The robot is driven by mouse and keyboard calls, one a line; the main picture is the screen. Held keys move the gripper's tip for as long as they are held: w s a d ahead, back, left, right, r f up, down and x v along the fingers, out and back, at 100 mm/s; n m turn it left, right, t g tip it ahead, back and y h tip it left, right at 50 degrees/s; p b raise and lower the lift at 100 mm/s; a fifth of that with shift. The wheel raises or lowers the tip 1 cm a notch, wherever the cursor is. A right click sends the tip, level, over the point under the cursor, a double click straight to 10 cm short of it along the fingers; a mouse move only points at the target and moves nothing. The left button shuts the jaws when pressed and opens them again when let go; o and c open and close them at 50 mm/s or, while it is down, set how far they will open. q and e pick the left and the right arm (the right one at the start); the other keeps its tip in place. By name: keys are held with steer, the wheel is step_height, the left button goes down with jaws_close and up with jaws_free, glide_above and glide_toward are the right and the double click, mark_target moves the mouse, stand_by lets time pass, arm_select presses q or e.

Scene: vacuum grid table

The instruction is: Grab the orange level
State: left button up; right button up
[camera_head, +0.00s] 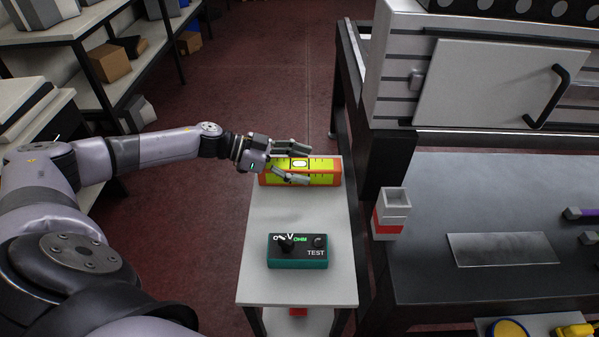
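The orange level (327,173) lies across the far end of the narrow white table (296,217). It has an orange body with a yellow-green face and a white oval window. My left gripper (302,164) reaches in from the left, with its two fingers apart over the level's left half. One finger lies towards the level's far edge and the other across its near face. I cannot tell whether they touch it. The fingers hide part of the level. My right gripper is not in view.
A green tester box (297,251) stands nearer on the white table. To the right is a dark workbench (440,196) with a metal plate (502,249) and a red and grey holder (391,213). A white cabinet (490,80) stands behind. Shelves (80,35) stand at the far left.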

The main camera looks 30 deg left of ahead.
arm_select(q)
jaws_close()
stand_by(0.7)
steer(key=shift+r, duration=0.1)
